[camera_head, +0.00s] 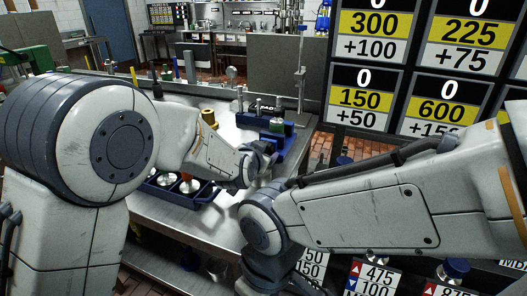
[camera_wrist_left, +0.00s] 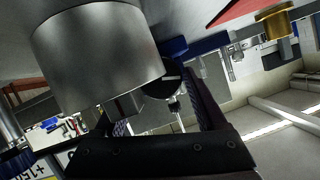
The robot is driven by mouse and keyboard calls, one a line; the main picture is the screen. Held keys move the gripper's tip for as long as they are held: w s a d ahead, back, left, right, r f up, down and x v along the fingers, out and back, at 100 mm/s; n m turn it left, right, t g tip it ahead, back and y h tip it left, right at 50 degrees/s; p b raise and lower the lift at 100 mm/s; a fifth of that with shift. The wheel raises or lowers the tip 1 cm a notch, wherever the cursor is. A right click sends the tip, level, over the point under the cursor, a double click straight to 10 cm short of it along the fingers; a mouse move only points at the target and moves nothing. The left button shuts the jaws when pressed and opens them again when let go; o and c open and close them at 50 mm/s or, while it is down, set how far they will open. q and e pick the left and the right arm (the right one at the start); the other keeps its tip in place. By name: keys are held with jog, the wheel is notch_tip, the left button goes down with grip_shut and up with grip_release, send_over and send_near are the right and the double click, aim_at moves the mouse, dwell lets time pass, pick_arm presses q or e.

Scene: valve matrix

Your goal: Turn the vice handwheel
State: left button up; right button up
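A blue device (camera_head: 288,143) that looks like the vice stands on the metal bench, just right of my left gripper (camera_head: 262,158). I cannot pick out its handwheel in the head view; my left wrist and gripper cover that side. In the left wrist view, the fingers of my left gripper (camera_wrist_left: 165,112) are spread apart. A dark round part (camera_wrist_left: 163,86) with a bright pin below it shows between and beyond them; I cannot tell if it is the handwheel or if the fingers touch it. A large grey metal cylinder (camera_wrist_left: 97,55) fills the upper left. My right gripper is not visible.
A dark blue tray (camera_head: 190,190) with several silver round parts lies on the bench (camera_head: 225,225), below my left forearm. A brass part (camera_head: 208,117) stands behind that forearm. Panels with numbers (camera_head: 365,105) rise at the right. My right arm crosses in front of the bench.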

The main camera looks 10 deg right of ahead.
pick_arm(q)
jog(key=shift+o, duration=0.6)
jog(key=v, duration=1)
jog(key=shift+s+a, duration=0.15)
jog(key=shift+s, duration=0.05)
